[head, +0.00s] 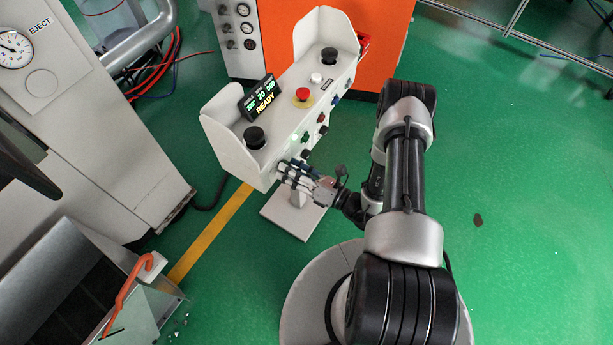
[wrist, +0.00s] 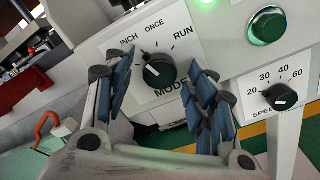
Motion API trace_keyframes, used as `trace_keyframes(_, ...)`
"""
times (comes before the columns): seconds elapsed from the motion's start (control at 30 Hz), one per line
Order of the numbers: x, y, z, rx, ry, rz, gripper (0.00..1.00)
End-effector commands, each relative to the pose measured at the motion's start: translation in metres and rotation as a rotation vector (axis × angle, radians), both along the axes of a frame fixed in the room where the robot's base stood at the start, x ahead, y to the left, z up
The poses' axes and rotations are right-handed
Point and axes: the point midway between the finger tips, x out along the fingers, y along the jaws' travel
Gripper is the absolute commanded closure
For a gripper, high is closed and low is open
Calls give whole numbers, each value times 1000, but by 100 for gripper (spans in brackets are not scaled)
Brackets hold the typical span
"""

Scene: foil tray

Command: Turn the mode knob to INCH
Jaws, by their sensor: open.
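The black mode knob (wrist: 159,70) is on the console's pale front panel, with INCH, ONCE and RUN printed around it and MODE below. Its white mark points up and left; I cannot tell whether it sits at INCH or between INCH and ONCE. My gripper (wrist: 158,76) is open, with one blue-padded finger on each side of the knob. Whether either pad touches it is unclear. In the head view my gripper (head: 297,178) is at the front of the console (head: 262,172), and it hides the knob there.
A speed knob (wrist: 280,97) and a green button (wrist: 267,26) are to the right on the panel. The console top carries a READY display (head: 263,98), a red stop button (head: 303,94) and two black buttons. Open green floor (head: 520,170) is on the right.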

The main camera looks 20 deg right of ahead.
Motion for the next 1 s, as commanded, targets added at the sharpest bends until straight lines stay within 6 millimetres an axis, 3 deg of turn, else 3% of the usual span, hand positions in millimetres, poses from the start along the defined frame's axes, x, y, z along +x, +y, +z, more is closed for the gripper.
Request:
trace_keyframes(0.5, -74, -55, 0, 1, 0, -7, 49)
trace_keyframes(0.7, -88, -64, 0, 1, 0, -3, 49)
trace_keyframes(1.0, -91, -65, 0, 1, 1, 0, 49)
